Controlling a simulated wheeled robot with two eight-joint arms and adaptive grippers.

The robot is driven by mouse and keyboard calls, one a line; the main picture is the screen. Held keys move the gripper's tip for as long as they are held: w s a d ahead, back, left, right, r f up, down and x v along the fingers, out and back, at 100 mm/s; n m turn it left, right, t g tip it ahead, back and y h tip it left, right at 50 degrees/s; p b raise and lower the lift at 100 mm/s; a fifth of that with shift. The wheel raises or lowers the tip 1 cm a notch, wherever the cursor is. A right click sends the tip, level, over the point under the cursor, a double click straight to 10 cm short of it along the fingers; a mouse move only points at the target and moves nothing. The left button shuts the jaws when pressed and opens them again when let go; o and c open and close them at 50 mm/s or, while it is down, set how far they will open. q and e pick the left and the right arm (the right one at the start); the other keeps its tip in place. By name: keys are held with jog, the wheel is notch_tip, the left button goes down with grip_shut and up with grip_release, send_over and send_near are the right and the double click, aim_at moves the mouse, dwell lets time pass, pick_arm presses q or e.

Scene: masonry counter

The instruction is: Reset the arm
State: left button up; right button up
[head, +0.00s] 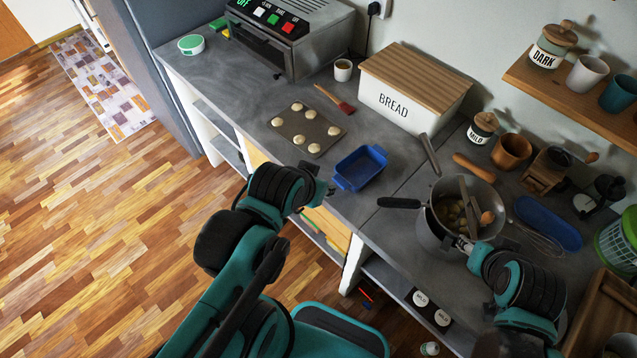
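My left arm, teal and black, reaches up from the bottom of the head view. Its gripper (322,188) is at the counter's front edge, just left of the blue baking dish (361,168). The fingers are small and dark here, and I cannot tell whether they are open or shut. My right arm comes in from the lower right. Its gripper (463,243) is at the right front side of the grey pot (432,228). Its fingers are mostly hidden by the wrist, so I cannot tell their state or whether they touch the pot.
The pot holds round pale brown items and utensils. A baking tray (284,121) with several dough rounds, a red brush (338,101), a bread box (408,100) and a toaster oven (290,35) stand behind. A whisk (537,238) and blue tray (548,223) lie right. Open floor is left.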

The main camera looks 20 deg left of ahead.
notch_tip(320, 180, down, 7)
jog(key=b, duration=0.7)
